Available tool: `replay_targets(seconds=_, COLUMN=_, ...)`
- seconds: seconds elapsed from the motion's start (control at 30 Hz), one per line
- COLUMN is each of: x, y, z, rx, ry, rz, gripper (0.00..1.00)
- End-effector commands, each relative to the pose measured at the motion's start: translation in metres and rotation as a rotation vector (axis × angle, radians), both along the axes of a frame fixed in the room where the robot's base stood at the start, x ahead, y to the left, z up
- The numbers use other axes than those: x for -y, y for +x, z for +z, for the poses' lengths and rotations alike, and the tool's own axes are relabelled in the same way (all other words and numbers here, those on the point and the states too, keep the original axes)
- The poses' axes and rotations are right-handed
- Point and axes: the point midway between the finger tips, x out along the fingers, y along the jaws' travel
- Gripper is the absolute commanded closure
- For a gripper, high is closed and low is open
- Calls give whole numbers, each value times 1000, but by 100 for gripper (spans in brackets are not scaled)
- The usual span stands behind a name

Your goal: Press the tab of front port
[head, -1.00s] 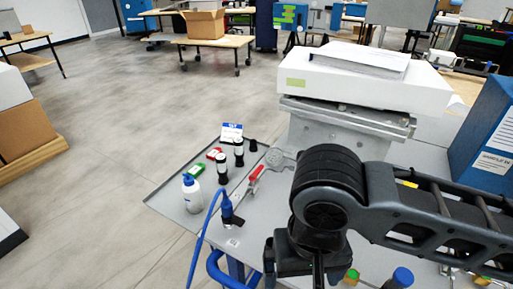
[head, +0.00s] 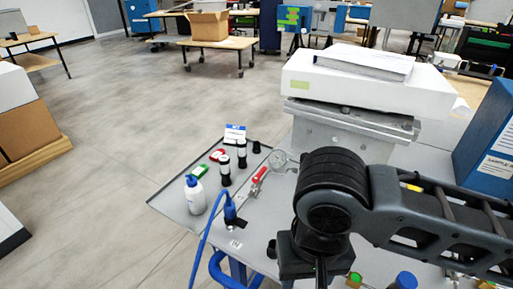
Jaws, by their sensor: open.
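A blue fitting with a blue hose (head: 230,210) stands on a black base at the front left of the grey table, with a small white label in front of it. It may be the front port; I cannot make out a tab on it. My gripper (head: 318,268) points down over the table's front part, to the right of the blue fitting and apart from it. It is open, and I see nothing held in it. My wrist hides most of the fingers and the table beneath.
A red-handled valve with a round gauge (head: 279,159), dark bottles with white bands (head: 242,154) and a white squeeze bottle (head: 194,195) stand near the fitting. A white box-shaped unit (head: 365,82) is behind, a blue box (head: 488,140) at right. Blue-capped and green parts lie at the front right.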

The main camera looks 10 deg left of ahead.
Motion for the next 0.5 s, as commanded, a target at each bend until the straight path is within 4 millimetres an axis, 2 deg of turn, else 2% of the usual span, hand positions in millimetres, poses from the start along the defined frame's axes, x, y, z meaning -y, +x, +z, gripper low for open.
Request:
replay_targets(seconds=0.07, x=0, y=0, z=0, rx=0, ry=0, rz=0, gripper=58)
replay_targets(seconds=0.5, x=0, y=0, z=0, rx=0, ry=0, rz=0, gripper=100)
